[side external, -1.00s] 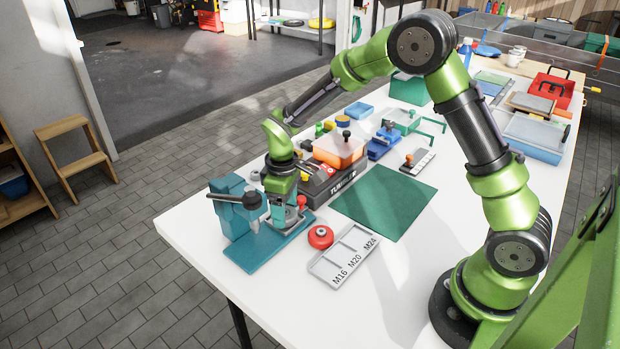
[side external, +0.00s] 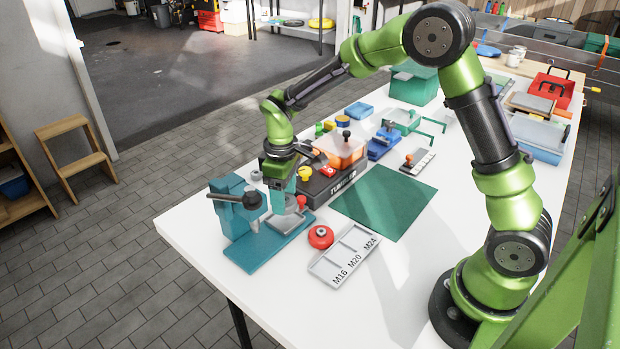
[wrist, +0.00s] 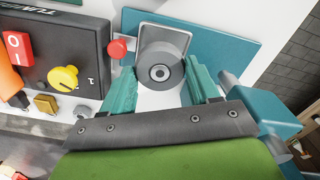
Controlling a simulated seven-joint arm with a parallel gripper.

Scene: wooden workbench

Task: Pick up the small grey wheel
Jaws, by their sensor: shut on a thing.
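The small grey wheel (wrist: 148,76), a dark grey disc with a hole in its centre, shows between the two teal fingers in the wrist view. My gripper (wrist: 161,72) is shut on it, with one finger at each side. In the side view my gripper (side external: 284,206) points down above the teal stand's base, and the wheel is hard to make out there. Below the wheel is a light grey square tray (wrist: 180,38) on the teal base.
The teal stand (side external: 233,207) with its black handle rises close beside my gripper. A red knob (wrist: 118,49) and a dark machine (side external: 325,190) are close on the other side. A red round part (side external: 320,237) and a labelled grey tray (side external: 330,267) lie in front. The green mat (side external: 385,200) is clear.

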